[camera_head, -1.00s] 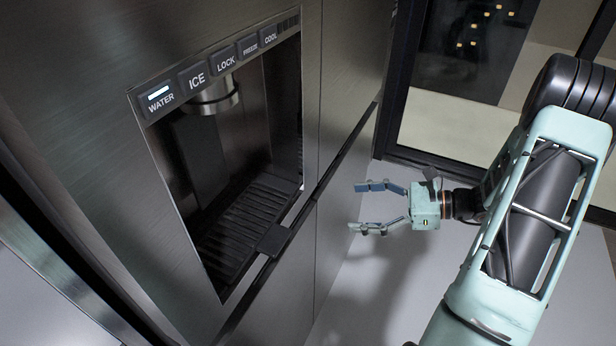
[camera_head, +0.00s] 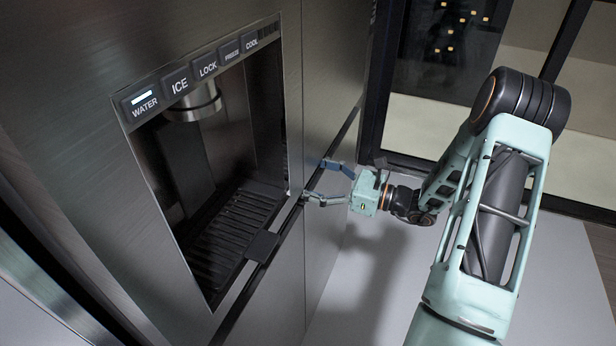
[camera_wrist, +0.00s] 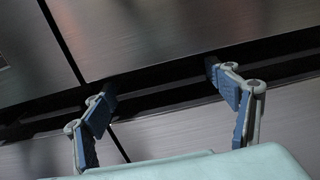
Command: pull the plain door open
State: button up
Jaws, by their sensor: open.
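The plain door (camera_head: 338,60) is the smooth dark steel panel just right of the dispenser door. In the wrist view its panel (camera_wrist: 190,35) fills the upper middle and right, above a dark recessed groove (camera_wrist: 165,88). My gripper (camera_head: 314,181) is at the fridge front by this groove, with its fingers spread and nothing between them. In the wrist view my gripper (camera_wrist: 161,95) has both blue-padded fingertips at the groove, one near the door seam and one farther right. I cannot tell whether the tips touch the door.
The dispenser door (camera_head: 75,80) has a recess with a drip tray (camera_head: 235,235) and labelled buttons, left of my gripper. Lower panels (camera_head: 325,240) lie below the groove. A dark-framed glass door (camera_head: 435,75) stands behind. Grey floor (camera_head: 380,285) is clear below my arm.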

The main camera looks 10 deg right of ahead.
jog(key=shift+w+a, duration=0.15)
jog(key=shift+a, duration=0.15)
jog(key=shift+c, duration=0.6)
jog(key=c, duration=1.3)
jog(key=shift+d, duration=0.15)
